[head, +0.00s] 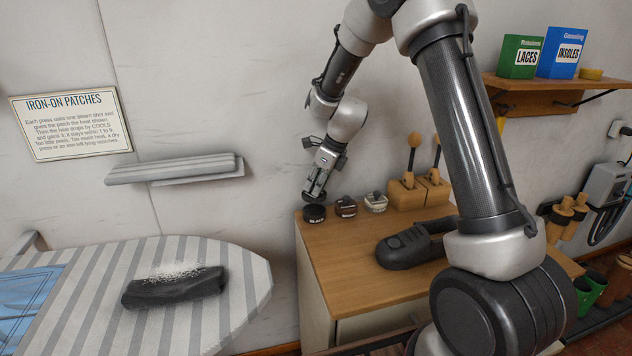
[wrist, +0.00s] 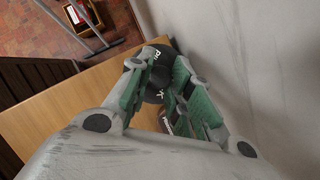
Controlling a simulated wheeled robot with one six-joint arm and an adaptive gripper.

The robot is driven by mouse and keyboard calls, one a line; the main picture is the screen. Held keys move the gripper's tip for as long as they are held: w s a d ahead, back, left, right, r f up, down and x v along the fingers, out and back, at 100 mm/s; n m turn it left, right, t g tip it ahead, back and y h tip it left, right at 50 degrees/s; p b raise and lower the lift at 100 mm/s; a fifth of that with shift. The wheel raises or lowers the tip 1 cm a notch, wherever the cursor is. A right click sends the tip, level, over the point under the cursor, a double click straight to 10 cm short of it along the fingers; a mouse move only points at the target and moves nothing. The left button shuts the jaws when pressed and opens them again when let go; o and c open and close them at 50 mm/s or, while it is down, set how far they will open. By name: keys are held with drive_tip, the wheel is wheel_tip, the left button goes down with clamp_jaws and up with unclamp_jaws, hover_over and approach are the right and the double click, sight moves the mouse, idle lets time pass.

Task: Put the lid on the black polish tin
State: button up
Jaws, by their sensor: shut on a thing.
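The black polish tin (head: 314,214) stands at the left back corner of the wooden cabinet top, with white lettering on its side. My gripper (head: 315,194) points down directly over it. In the wrist view, the green-padded fingers of my gripper (wrist: 162,92) are closed around a dark piece, which I take for the lid's knob. A round black top with white letters, apparently the lid (wrist: 158,56), shows past the fingertips. The fingers hide part of it. I cannot tell whether the lid touches the tin or is just above it.
A brown tin (head: 346,208) and a pale tin (head: 376,203) stand close to the right. The wall is close behind.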

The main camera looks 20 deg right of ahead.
drive_tip(key=shift+f, duration=2.55)
drive_tip(key=shift+f, duration=0.2)
drive_tip(key=o, duration=1.3)
drive_tip(key=shift+r, duration=3.55)
drive_tip(key=shift+c, duration=0.2)
clamp_jaws()
